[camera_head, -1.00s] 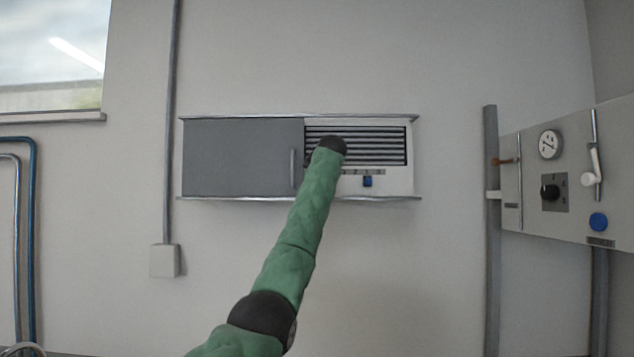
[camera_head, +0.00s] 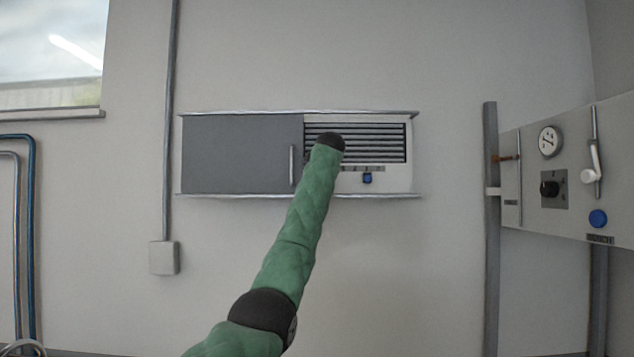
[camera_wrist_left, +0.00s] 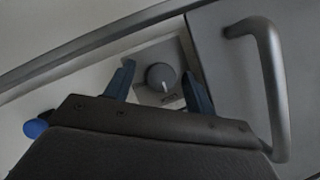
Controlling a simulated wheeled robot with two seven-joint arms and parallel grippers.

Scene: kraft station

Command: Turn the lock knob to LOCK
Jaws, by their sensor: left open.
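The lock knob (camera_wrist_left: 160,77) is a round grey knob with a white pointer line, on a light plate beside the grey sliding door. A small label, too blurred to read, sits by it. My left gripper (camera_wrist_left: 158,71) is open, with one dark blue finger on each side of the knob. I cannot tell whether either finger touches it. In the head view my green left arm reaches up to the wall unit (camera_head: 395,185) and hides the knob and the gripper. My right gripper is not in view.
The grey sliding door (camera_head: 240,155) has an upright handle (camera_head: 292,165), which also curves close to the gripper in the wrist view (camera_wrist_left: 272,90). A blue button (camera_head: 367,178) sits below the louvres (camera_head: 375,142). A separate control panel (camera_head: 525,215) stands at right.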

